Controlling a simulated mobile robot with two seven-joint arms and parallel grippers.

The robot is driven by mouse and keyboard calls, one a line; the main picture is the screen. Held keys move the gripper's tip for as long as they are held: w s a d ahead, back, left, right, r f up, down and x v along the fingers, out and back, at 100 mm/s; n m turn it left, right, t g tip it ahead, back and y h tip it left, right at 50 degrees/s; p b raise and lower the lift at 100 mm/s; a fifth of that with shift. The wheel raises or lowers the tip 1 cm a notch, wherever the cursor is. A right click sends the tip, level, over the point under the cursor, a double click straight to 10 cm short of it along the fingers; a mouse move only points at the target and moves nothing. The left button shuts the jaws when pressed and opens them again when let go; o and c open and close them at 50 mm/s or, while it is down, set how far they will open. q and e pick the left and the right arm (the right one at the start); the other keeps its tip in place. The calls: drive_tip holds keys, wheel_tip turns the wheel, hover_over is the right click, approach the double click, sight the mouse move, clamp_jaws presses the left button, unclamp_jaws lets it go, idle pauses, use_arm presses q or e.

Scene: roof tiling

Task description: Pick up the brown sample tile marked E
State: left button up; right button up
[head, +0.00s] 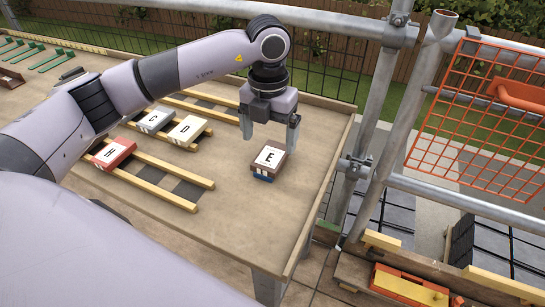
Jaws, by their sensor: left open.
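The brown sample tile marked E (268,161) lies at the right part of the wooden table, its white top with a black E facing up. A blue piece (262,179) shows under its near edge. My left gripper (268,138) points down with its fingers apart, just above and behind the tile in the picture. Its fingers appear clear of the tile, and nothing is held between them. My right gripper is not in view.
Tiles marked D (188,131), C (153,121) and H (110,154) lie on wooden battens left of E. The tabletop (240,225) around E is bare. Scaffold poles (392,110) and an orange mesh panel (490,105) stand beyond the table's right edge.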

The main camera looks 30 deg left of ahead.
sight(272, 155)
use_arm(q)
drive_tip(key=f, duration=0.4)
drive_tip(key=shift+w+d+f, duration=0.15)
drive_tip(key=shift+d+f, duration=0.05)
drive_tip(key=c, duration=1.2)
drive_tip(key=shift+c, duration=0.2)
drive_tip(key=shift+r, duration=0.15)
